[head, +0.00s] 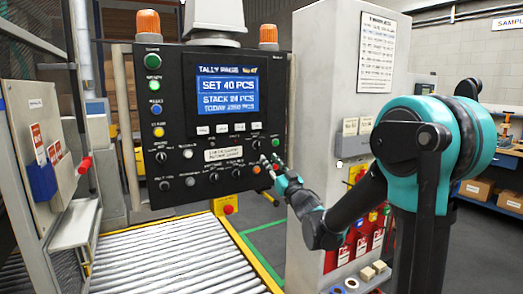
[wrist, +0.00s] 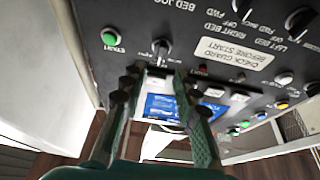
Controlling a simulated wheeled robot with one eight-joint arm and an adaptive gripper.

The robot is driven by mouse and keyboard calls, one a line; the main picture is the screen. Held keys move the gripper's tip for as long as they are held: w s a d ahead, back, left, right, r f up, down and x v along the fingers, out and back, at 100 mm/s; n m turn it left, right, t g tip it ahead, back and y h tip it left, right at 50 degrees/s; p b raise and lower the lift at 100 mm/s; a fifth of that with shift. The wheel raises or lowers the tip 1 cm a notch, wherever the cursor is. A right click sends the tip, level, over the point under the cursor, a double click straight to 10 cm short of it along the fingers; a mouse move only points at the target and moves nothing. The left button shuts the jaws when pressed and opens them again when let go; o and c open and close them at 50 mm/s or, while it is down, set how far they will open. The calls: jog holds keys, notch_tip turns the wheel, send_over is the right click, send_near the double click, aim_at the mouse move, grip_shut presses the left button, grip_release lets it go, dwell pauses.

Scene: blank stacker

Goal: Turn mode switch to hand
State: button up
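A dark control panel (head: 213,120) with a lit blue screen fills the middle of the head view. My gripper (head: 271,163) is at its lower right part. In the wrist view the panel appears upside down. A rotary switch with a pale pointer (wrist: 162,48) stands just beyond and between the fingertips of my gripper (wrist: 157,73). The fingers are apart with a gap between them, and I see no clear contact with the switch. The lettering beside it is too small to read, so I cannot tell its setting or confirm it is the mode switch.
A green start button (wrist: 110,37) is beside the switch, and a "check guard before start" label (wrist: 232,53) is on its other side. Other knobs and buttons crowd the panel. A grey cabinet (head: 345,75) stands right of the panel, and a roller conveyor (head: 180,262) lies below it.

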aim_at(259, 147)
jog(key=x, duration=0.8)
grip_shut()
